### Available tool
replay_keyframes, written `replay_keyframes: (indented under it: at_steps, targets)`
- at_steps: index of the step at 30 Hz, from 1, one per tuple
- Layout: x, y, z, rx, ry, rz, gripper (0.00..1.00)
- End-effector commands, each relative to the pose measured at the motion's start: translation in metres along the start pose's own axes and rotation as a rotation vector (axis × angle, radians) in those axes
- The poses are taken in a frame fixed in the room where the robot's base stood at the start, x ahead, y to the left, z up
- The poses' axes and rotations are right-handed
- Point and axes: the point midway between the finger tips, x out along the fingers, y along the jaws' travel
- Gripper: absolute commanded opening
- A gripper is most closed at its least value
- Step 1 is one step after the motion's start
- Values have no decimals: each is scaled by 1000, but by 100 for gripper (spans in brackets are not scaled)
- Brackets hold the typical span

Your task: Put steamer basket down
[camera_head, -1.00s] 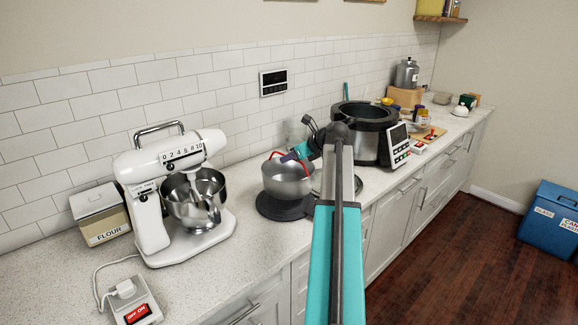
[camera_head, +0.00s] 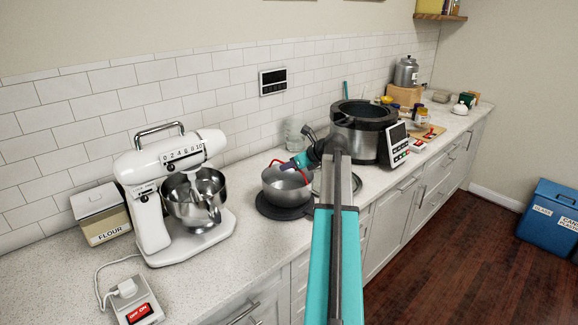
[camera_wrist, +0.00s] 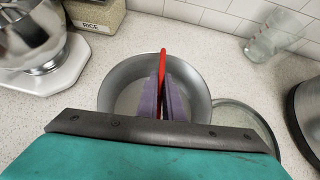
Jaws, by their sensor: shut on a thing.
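The steamer basket (camera_head: 287,192) is a round grey metal bowl with a red handle. It appears level, low over or on a dark round base (camera_head: 268,208) on the counter; I cannot tell whether it touches. In the wrist view the basket (camera_wrist: 112,92) is seen from above, its near side hidden by my wrist. My gripper (camera_head: 288,166) is at the basket's top. In the wrist view its purple fingers (camera_wrist: 163,100) are shut on the red handle (camera_wrist: 162,66).
A stand mixer (camera_head: 160,190) stands left of the basket. A large dark cooker (camera_head: 362,125) stands to the right. A glass jar (camera_head: 294,133) is behind, near the tiled wall. A round glass lid (camera_wrist: 250,118) lies right of the basket. Bare counter (camera_head: 235,240) lies in front.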

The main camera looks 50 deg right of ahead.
Motion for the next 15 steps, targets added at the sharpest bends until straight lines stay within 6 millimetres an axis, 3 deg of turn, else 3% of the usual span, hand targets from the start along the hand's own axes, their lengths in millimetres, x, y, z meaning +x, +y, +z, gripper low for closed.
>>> replay_keyframes:
  at_steps: [3, 4, 7, 15]
  targets:
    - [1, 0, -1, 0, -1, 0, 0]
    - [2, 0, -2, 0, 0, 1, 12]
    - [2, 0, -2, 0, 0, 1, 25]
    - [2, 0, -1, -1, 0, 1, 25]
